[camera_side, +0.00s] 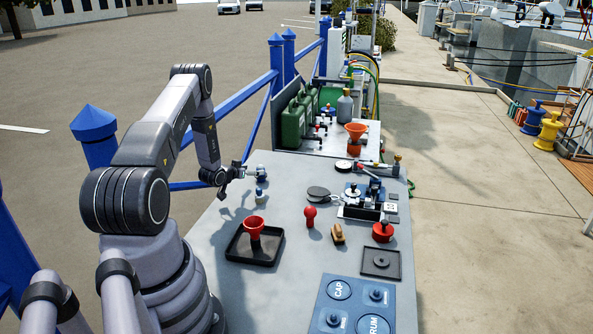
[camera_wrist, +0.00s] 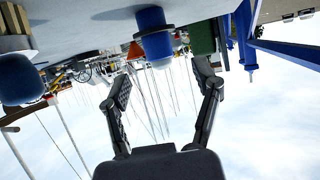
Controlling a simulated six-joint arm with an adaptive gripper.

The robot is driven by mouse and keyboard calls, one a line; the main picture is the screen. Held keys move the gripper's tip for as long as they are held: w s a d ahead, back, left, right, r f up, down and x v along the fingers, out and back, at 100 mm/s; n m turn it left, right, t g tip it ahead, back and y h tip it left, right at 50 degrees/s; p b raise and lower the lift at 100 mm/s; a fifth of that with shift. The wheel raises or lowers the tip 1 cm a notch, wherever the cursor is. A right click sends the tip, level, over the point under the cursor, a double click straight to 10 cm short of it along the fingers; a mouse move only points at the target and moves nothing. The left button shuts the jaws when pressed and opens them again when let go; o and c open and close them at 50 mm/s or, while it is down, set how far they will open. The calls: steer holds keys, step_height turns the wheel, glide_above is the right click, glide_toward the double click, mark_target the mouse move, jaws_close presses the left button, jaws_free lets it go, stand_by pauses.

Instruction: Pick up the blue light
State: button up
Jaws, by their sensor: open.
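A blue light (camera_wrist: 154,32), a blue cylinder with a pale clear end, shows upside down ahead of my gripper (camera_wrist: 163,86) in the wrist view. In the side view, a small blue and pale piece (camera_side: 261,173) that looks like it stands on the grey bench, just right of my gripper (camera_side: 236,173). My fingers are spread with nothing between them. The light appears beyond the fingertips, apart from them. A second small blue-topped piece (camera_side: 260,195) stands closer to the side camera; a dark blue rounded body (camera_wrist: 18,80) shows at the wrist view's left.
On the bench (camera_side: 215,235) are a red funnel (camera_side: 254,226) in a black tray, a red knobbed piece (camera_side: 310,216), a round grey disc (camera_side: 318,192) and a dark device (camera_side: 362,203). Green cans (camera_side: 293,125) stand behind. A blue railing (camera_side: 240,92) runs along the left.

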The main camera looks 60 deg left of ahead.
mark_target(259, 166)
steer(key=x, duration=0.4)
steer(key=shift+w+a+f, duration=0.1)
steer(key=shift+w+f, duration=0.05)
steer(key=shift+w, duration=0.1)
steer(key=shift+c, duration=0.4)
jaws_close()
